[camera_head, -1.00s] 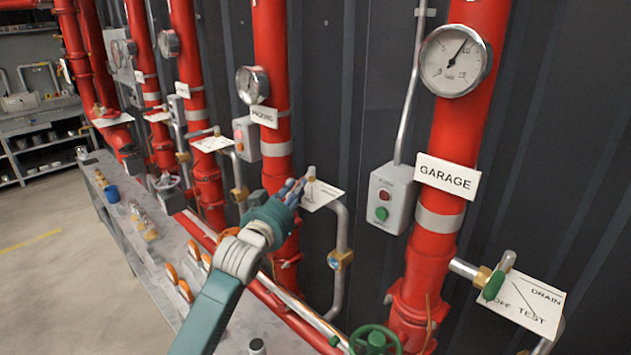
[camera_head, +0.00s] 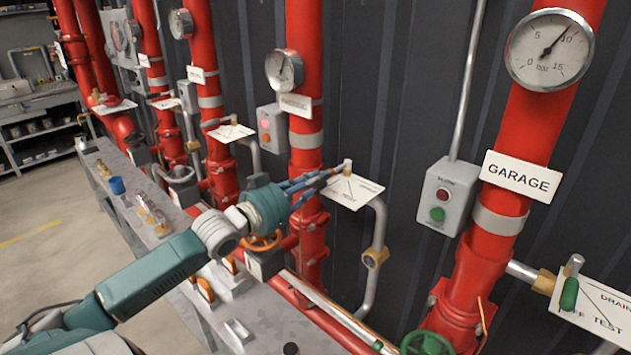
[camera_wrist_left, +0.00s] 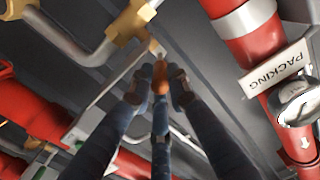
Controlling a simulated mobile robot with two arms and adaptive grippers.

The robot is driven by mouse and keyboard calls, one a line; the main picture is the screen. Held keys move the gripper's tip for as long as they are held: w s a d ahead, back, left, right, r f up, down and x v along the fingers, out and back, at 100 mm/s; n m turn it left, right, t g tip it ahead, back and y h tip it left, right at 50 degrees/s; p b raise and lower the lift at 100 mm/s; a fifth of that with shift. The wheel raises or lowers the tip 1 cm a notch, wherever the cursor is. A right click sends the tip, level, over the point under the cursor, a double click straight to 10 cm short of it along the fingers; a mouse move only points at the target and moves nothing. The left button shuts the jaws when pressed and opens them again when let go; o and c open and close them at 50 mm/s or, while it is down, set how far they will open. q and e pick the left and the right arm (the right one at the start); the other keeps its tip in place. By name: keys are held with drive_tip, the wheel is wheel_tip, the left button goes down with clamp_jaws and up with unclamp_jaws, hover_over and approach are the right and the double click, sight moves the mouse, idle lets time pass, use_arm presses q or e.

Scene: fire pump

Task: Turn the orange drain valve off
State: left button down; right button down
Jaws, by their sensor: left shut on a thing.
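The orange drain valve handle (camera_wrist_left: 160,76) shows in the left wrist view, below a brass valve body (camera_wrist_left: 131,22) on a grey pipe. My left gripper (camera_wrist_left: 160,98) has its blue fingers around the handle and is shut on it. In the head view my left gripper (camera_head: 328,178) reaches in from the left to the valve at the white drain/test sign (camera_head: 352,192) beside the middle red pipe. The fingers hide the handle there. My right gripper is not in view.
The garage pipe (camera_head: 512,140) has a gauge (camera_head: 549,50), a switch box (camera_head: 446,195) and a green-handled drain valve (camera_head: 569,294). A grey bench (camera_head: 270,325) with small parts runs below the pipes. Floor (camera_head: 40,225) is open at the left.

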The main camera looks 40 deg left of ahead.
use_arm(q)
drive_tip(key=shift+r, duration=0.5)
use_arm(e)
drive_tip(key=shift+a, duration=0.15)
use_arm(q)
drive_tip(key=c, duration=1.9)
unclamp_jaws()
drive_tip(key=shift+c, duration=0.2)
drive_tip(key=o, duration=0.3)
drive_tip(key=shift+w, duration=0.1)
drive_tip(key=shift+f, duration=0.4)
drive_tip(key=s+a, duration=0.1)
drive_tip(key=s, duration=1.1)
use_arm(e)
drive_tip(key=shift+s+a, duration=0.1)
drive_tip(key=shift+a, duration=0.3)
use_arm(q)
drive_tip(key=shift+w, duration=0.1)
